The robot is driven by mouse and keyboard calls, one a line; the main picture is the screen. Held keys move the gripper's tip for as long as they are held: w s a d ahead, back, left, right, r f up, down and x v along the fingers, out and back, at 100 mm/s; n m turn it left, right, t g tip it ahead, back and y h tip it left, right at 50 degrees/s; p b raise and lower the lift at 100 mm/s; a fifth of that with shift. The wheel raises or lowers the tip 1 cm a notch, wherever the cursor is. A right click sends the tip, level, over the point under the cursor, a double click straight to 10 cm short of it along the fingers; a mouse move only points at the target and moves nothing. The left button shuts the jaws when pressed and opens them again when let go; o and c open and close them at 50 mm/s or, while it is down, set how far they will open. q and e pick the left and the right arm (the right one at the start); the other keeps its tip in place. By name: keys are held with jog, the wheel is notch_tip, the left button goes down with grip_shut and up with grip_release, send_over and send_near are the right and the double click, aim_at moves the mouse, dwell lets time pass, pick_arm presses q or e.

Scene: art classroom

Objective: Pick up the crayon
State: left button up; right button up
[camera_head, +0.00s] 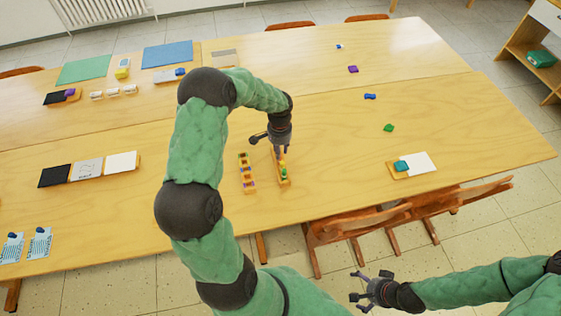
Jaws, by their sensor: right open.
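Two narrow yellow trays stand on the near table, each with small coloured pieces that may be crayons. They are too small to tell apart for certain. The left tray (249,187) has dark and purple pieces. The right tray (286,182) has a green piece (284,171) and orange ones. My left gripper (268,147) points down just above the far end of the right tray. Its fingers look spread, and no held thing shows between them. My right gripper (357,287) is open and empty, low in front of the table, beside the chairs.
Wooden chairs (345,222) stand at the table's near edge, close to my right arm. A wooden tray (391,171) with a teal block and white sheet lies at right. A blue piece (370,96) and green piece (388,128) lie apart. The table between them is clear.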

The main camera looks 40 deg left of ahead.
pick_arm(q)
jog(key=f, duration=0.2)
jog(key=f+b, duration=0.1)
jog(key=f, duration=0.1)
jog(key=shift+w+a+f, duration=0.1)
jog(key=shift+w+f, duration=0.1)
jog(key=shift+f, duration=0.2)
grip_shut()
jog(key=shift+r, duration=0.15)
notch_tip(320, 180, up, 9)
jog(key=shift+f+p, duration=0.1)
jog(key=shift+p, duration=0.85)
jog(key=shift+s+a+r, duration=0.15)
jog(key=shift+s+r, duration=0.05)
jog(key=shift+r, duration=0.15)
jog(key=s+a+f+n+b, duration=0.1)
jog(key=s+a+b, duration=0.4)
jog(key=s, duration=0.7)
jog(key=shift+s+a+n, duration=0.2)
jog(key=shift+a+n, duration=0.05)
jog(key=shift+n, duration=0.35)
